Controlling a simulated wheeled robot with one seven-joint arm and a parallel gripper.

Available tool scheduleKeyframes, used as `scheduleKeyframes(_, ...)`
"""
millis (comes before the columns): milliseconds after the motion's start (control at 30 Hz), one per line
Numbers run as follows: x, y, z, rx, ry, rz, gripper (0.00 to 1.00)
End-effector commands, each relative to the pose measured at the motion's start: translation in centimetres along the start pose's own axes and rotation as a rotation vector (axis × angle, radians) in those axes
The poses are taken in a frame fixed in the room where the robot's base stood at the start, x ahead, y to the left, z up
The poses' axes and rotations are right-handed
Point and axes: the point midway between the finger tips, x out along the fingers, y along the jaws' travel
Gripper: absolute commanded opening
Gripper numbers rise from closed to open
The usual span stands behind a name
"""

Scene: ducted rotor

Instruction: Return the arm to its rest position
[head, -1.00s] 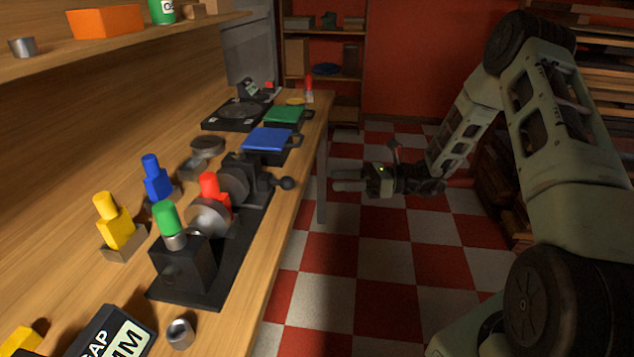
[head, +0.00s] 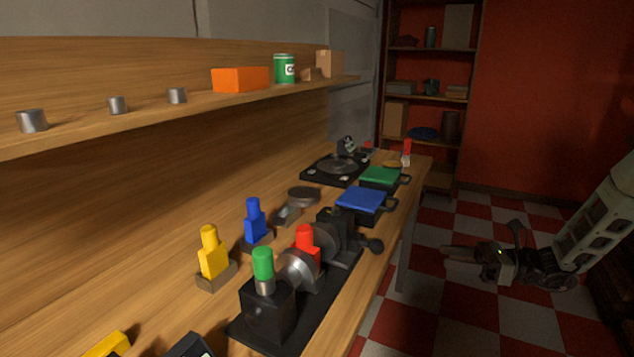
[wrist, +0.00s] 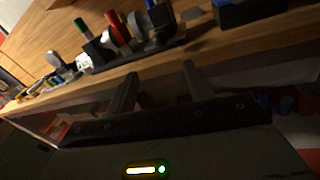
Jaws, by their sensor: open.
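My gripper (head: 462,254) is at the right in the head view, out over the checkered floor and apart from the workbench (head: 375,285). In the wrist view my gripper (wrist: 158,90) shows two parted fingers with nothing between them, so it is open and empty. The bench edge and the machine on it show beyond the fingers. Part of my arm (head: 605,220) shows at the right edge of the head view; the rest of it is out of frame.
The bench holds a black machine (head: 268,312) with a green-topped post, yellow (head: 212,255) and blue (head: 254,220) bottle-like pieces, and blue (head: 362,199) and green (head: 381,176) lidded boxes. A shelf (head: 130,120) runs above. The checkered floor (head: 450,315) beside the bench is clear.

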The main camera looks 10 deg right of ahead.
Motion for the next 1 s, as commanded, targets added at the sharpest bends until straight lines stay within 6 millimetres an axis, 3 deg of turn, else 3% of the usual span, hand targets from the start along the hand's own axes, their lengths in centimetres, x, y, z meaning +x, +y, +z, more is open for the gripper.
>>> scheduleKeyframes(67,1.9,1.5,1.0,-0.038,0.046,0.066,0.52)
scheduleKeyframes(167,5.6,5.3,2.4,-0.132,0.157,0.219,0.52)
scheduleKeyframes(300,10.9,13.9,4.1,-0.372,0.365,0.541,0.52)
scheduleKeyframes(400,12.7,20.0,4.6,-0.582,0.497,0.781,0.52)
scheduleKeyframes(500,13.3,25.3,5.1,-0.819,0.599,1.016,0.52)
scheduleKeyframes(700,12.1,33.2,6.3,-1.362,0.708,1.463,0.52)
scheduleKeyframes(800,11.4,35.6,7.1,-1.633,0.708,1.646,0.52)
scheduleKeyframes(1000,10.6,38.1,8.4,-2.011,0.658,1.859,0.52)
